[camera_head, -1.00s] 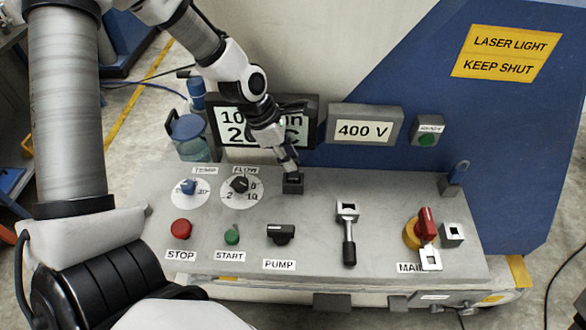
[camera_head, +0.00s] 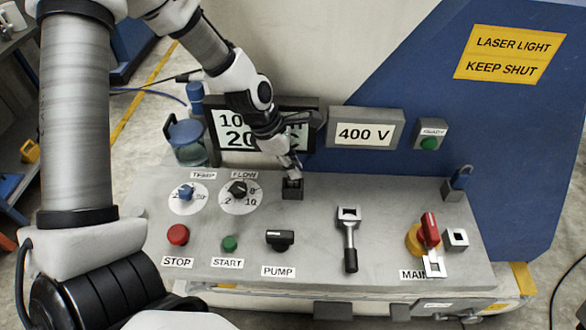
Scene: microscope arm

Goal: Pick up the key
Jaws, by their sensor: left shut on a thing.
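My left gripper (camera_head: 293,172) reaches down from the top left to a small dark block (camera_head: 292,191) at the back of the grey control panel (camera_head: 330,205). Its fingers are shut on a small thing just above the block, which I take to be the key. The fingers hide nearly all of it, so its shape and whether it still touches the block cannot be told. My right gripper is not in view.
Left of the block are the blue TEMP knob (camera_head: 187,191) and black FLOW knob (camera_head: 238,188). In front are the STOP button (camera_head: 178,235), START button (camera_head: 229,243) and PUMP switch (camera_head: 280,238). A lever (camera_head: 350,240) and the red main switch (camera_head: 429,228) stand to the right.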

